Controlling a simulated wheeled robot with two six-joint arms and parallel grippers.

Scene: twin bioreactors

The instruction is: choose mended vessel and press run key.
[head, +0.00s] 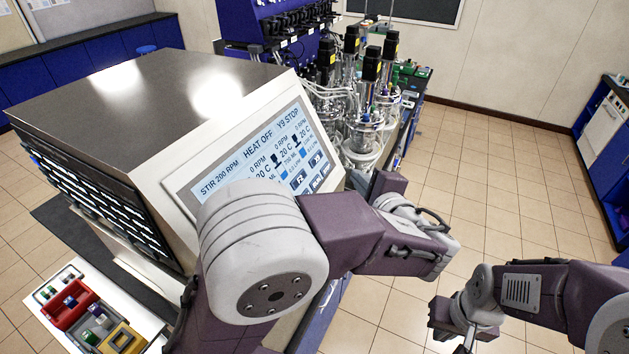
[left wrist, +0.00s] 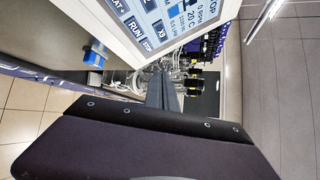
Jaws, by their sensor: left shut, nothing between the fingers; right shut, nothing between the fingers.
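The control screen (head: 275,150) is tilted on the front of the large white and grey cabinet. It reads STIR 200 RPM, HEAT OFF and Y9 STOP, with columns showing 0 RPM and 20 C. Its lower part is behind my left arm. In the left wrist view the RUN key (left wrist: 135,27) and the STOP key (left wrist: 149,44) show at the screen's corner. Glass vessels (head: 362,138) with black motors stand right of the screen. My left gripper (head: 386,184) is shut and empty, apart from the screen. My right gripper (head: 462,338) is shut and empty above the floor.
A white tray (head: 140,318) with red and yellow holders lies at lower left. A blue rack (head: 265,25) stands behind the vessels. Blue cabinets line the left wall and right edge. The tiled floor (head: 480,160) at right is clear.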

